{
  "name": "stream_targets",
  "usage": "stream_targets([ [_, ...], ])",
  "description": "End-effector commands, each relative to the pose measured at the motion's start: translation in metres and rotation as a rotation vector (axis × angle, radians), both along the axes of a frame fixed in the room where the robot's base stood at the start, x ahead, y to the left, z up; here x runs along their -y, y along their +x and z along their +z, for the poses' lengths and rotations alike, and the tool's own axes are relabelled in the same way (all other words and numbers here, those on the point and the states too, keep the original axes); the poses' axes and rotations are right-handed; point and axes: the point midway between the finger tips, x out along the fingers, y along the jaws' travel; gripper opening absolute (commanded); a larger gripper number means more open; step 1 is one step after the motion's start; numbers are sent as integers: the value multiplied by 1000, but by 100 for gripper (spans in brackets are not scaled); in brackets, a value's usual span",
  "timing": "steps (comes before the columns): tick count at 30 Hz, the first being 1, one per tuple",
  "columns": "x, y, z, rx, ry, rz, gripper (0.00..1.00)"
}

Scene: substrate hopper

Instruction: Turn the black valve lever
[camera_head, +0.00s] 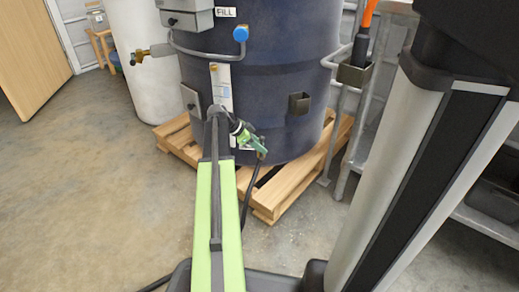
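My gripper (259,145), dark with green parts, is at the far end of my green arm, in front of the lower part of the dark blue hopper (290,75). It is small in view, and I cannot tell if its fingers are open or shut, or touching anything. No black valve lever shows clearly by the gripper; the arm and gripper cover part of the hopper front. A small brass valve with a dark part (139,57) sticks out to the left near the white tank, well away from my gripper. I cannot tell whether that dark part is the lever.
The hopper stands on a wooden pallet (275,199). A black hose (247,205) hangs below my gripper to the floor. A blue knob (241,34) tops a grey pipe. A metal rack stands at right, partly behind my column. The concrete floor at left is clear.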

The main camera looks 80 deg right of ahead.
Motion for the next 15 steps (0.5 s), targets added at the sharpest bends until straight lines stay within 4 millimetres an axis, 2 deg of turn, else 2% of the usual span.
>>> stream_targets([
  [10, 1, -4, 4, -2, 0, -7, 34],
  [15, -7, 12, 31, -2, 0, -6, 34],
])
